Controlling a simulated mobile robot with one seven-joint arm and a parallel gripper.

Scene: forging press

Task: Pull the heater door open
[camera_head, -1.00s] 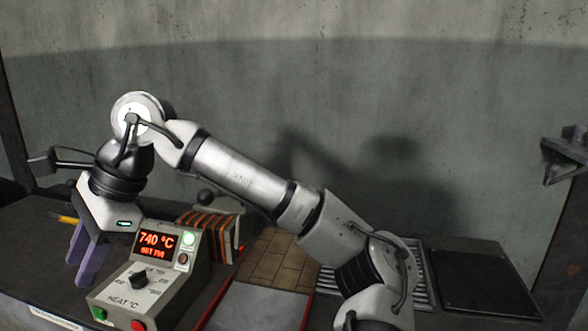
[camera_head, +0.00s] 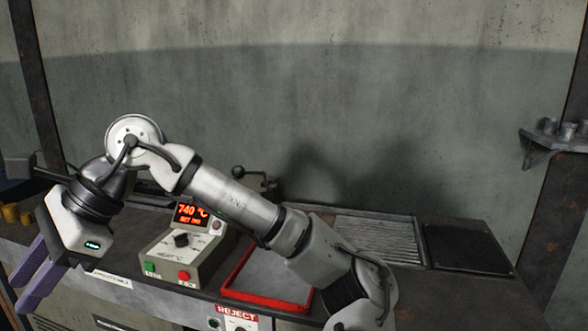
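My gripper (camera_head: 30,278) is at the far left, in front of the counter's front edge. Its two purple fingers point down and left, with a gap between them and nothing visible in it. A control box (camera_head: 160,258) stands to the right of the gripper, apart from it. Its orange display (camera_head: 191,213) reads 740 °C, above a black knob and green and red buttons. I cannot make out the heater door; my arm covers part of the counter behind the box. A dark lever with a ball knob (camera_head: 238,171) shows above my forearm.
A red-rimmed tray (camera_head: 262,301) lies right of the control box, above a REJECT label (camera_head: 236,312). A ribbed grate (camera_head: 380,238) and a dark plate (camera_head: 465,248) lie at the right. Yellowish cylinders (camera_head: 10,213) stand at the far left. A wall shelf (camera_head: 555,140) holds small grey pieces.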

